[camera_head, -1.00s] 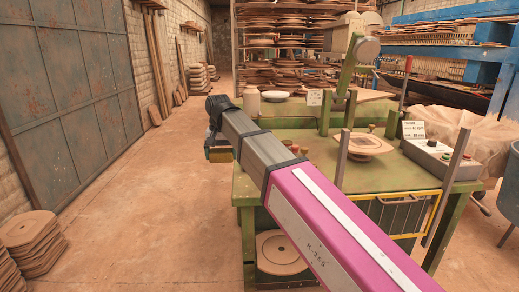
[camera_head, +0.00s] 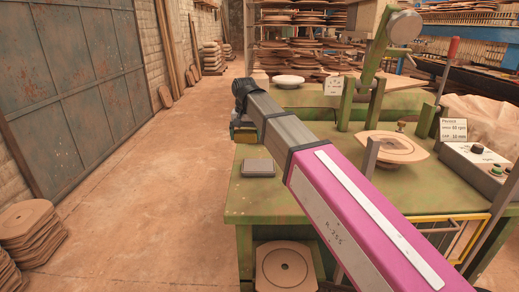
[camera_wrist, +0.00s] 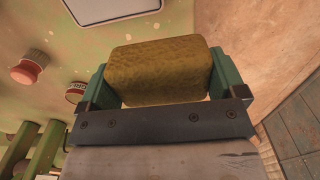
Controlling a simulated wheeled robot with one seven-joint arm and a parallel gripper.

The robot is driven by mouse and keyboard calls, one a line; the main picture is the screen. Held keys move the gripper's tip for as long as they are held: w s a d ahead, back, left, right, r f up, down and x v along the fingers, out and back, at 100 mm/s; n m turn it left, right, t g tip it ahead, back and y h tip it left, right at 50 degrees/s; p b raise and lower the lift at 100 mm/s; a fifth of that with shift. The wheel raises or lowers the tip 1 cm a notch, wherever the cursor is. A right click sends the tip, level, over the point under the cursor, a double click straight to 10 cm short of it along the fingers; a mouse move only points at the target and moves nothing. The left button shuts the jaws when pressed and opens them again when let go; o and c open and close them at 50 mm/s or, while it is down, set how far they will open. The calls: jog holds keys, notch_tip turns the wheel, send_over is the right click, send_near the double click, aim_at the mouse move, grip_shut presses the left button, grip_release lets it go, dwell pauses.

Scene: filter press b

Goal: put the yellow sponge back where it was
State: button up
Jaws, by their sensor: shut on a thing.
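My gripper (camera_head: 243,130) is at the far end of my magenta and grey arm, by the left edge of the green table (camera_head: 240,205). In the wrist view my gripper (camera_wrist: 160,80) is shut on the yellow sponge (camera_wrist: 160,70), its green fingers pressing the two ends. The sponge is held off the table, with the table top showing on the left and brown floor on the right. In the head view the gripper is small and partly hidden by the arm. A flat grey pad (camera_head: 258,168) lies on the table's left part, near the gripper.
A clay plate on a stand (camera_head: 390,147), a control box (camera_head: 478,165) and a small sign (camera_head: 453,130) are on the table's right side. Green posts (camera_head: 345,105) rise at the back. A white bowl (camera_head: 288,82) stands behind.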

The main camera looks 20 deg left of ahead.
send_over(259, 154)
notch_tip(259, 154, down, 4)
jog(key=shift+f, duration=2.15)
jog(key=shift+f, duration=0.15)
jog(key=o, duration=0.6)
notch_tip(259, 154, up, 12)
jog(key=shift+r, duration=0.2)
jog(key=shift+s, duration=0.2)
